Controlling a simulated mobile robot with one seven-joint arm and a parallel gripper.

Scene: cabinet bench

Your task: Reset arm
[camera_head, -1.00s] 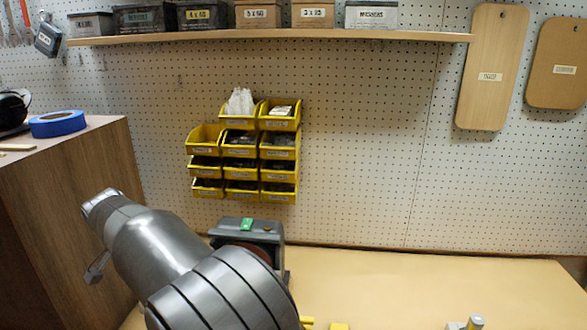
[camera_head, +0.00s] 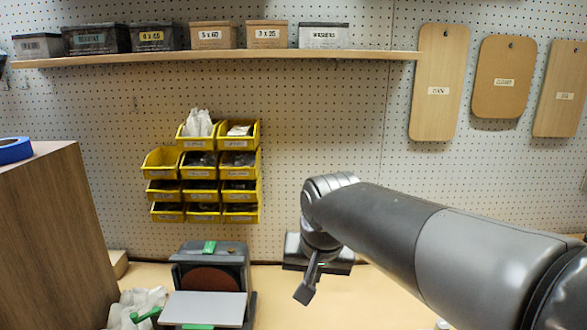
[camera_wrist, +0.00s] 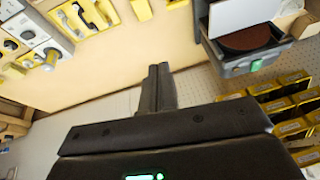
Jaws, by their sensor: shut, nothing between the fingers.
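My gripper (camera_wrist: 160,72) shows in the wrist view with its two dark fingers together and nothing between them. It is over the tan bench (camera_wrist: 125,65), apart from the things on it. In the head view my grey arm reaches in from the lower right, its end in front of the pegboard.
The disc sander (camera_head: 210,258) stands left of my arm, below several yellow bins (camera_head: 201,160) on the pegboard. A shelf (camera_head: 220,57) with boxes runs above. A wooden cabinet (camera_head: 55,230) stands at left. Machines with knobs (camera_wrist: 35,35) show in the wrist view.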

